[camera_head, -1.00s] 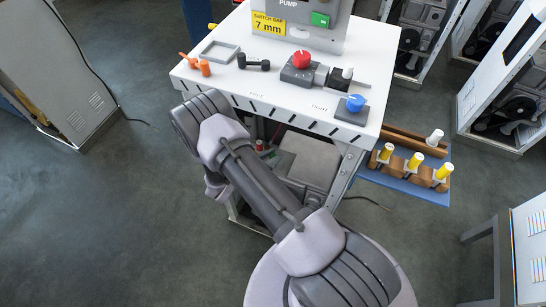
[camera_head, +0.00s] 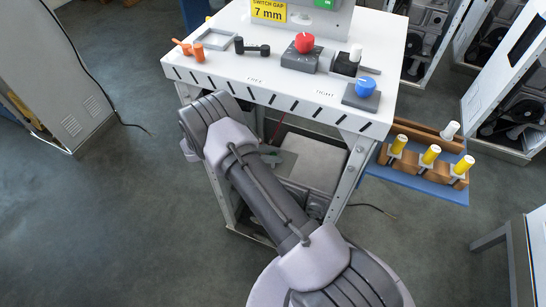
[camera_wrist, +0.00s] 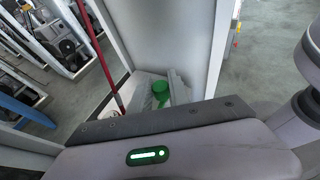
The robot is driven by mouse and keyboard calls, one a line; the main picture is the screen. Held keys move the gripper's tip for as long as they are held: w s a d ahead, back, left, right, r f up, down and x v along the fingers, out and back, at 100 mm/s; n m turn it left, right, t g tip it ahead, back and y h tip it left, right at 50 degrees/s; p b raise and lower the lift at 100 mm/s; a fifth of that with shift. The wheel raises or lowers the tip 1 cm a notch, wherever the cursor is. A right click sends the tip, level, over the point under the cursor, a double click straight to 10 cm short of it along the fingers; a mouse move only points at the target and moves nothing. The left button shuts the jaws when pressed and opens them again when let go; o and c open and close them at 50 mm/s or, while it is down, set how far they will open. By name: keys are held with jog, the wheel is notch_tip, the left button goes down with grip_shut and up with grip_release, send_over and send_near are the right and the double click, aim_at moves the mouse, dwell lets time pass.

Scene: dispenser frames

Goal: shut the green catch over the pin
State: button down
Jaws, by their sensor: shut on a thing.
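A green part (camera_wrist: 160,88), which I take for the catch, shows just beyond the far edge of my gripper (camera_wrist: 168,98) in the wrist view. Its lower end is hidden by the gripper body. Pale grey stepped parts (camera_wrist: 180,88) stand right beside it. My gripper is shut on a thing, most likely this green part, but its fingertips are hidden. I cannot make out the pin or how far the catch is turned. In the head view my arm reaches down in front of the table and the gripper is hidden.
The white table (camera_head: 225,75) carries a red knob (camera_head: 305,43), a blue knob (camera_head: 365,86) and orange pieces (camera_head: 190,49). A blue tray (camera_head: 418,184) with yellow-topped pegs juts out at right. A red rod (camera_wrist: 97,50) and white panel (camera_wrist: 165,35) stand close to the gripper.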

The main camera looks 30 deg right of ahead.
dwell(0.6)
jog(key=c, duration=1.2)
grip_release()
jog(key=shift+c, duration=0.2)
jog(key=p+v, duration=0.1)
jog(key=v, duration=1.6)
jog(key=shift+w+a+p, duration=0.2)
jog(key=shift+w+p, duration=0.1)
jog(key=shift+p, duration=0.1)
